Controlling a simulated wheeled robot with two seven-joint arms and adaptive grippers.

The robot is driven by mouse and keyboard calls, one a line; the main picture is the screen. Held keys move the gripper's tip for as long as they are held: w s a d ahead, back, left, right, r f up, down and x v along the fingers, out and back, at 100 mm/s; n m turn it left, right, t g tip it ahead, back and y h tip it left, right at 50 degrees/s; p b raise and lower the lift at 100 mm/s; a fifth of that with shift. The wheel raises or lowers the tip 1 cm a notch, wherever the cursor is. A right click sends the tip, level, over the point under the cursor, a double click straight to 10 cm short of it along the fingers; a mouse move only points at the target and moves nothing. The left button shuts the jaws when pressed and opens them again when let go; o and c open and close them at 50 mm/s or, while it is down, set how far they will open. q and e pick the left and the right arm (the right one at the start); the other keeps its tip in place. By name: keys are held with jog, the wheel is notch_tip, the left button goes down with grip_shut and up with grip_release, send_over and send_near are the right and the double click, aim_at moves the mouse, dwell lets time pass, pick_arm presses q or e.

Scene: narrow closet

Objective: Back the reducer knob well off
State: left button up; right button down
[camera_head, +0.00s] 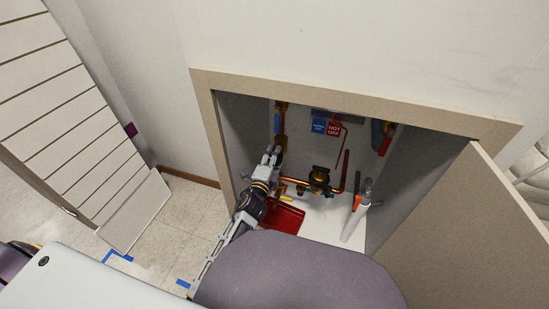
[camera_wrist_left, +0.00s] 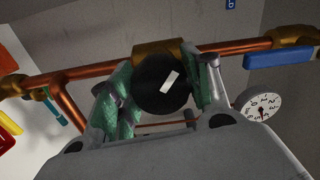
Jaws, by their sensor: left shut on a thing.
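The reducer knob (camera_wrist_left: 160,88) is a round black knob with a white mark on its face. In the left wrist view it sits on a brass body (camera_wrist_left: 158,50) in line with a copper pipe (camera_wrist_left: 95,70). My left gripper (camera_wrist_left: 172,84) is shut on the knob, one green-padded finger on each side. In the head view my left gripper (camera_head: 271,157) reaches into the closet beside the left vertical pipe, and the knob is hidden there. A round white gauge (camera_wrist_left: 262,106) is just right of the fingers in the wrist view. My right gripper is not in view.
A brass valve with a black top (camera_head: 320,178) stands right of the gripper. A red tray (camera_head: 288,217) and a white and orange tube (camera_head: 356,217) are below. Blue and red tags (camera_head: 334,129) hang behind. The open door (camera_head: 465,225) bounds the right side.

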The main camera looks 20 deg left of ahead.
pick_arm(q)
jog(key=shift+f, duration=0.1)
jog(key=o, duration=1)
jog(key=shift+o, duration=0.2)
jog(key=shift+m, duration=0.3)
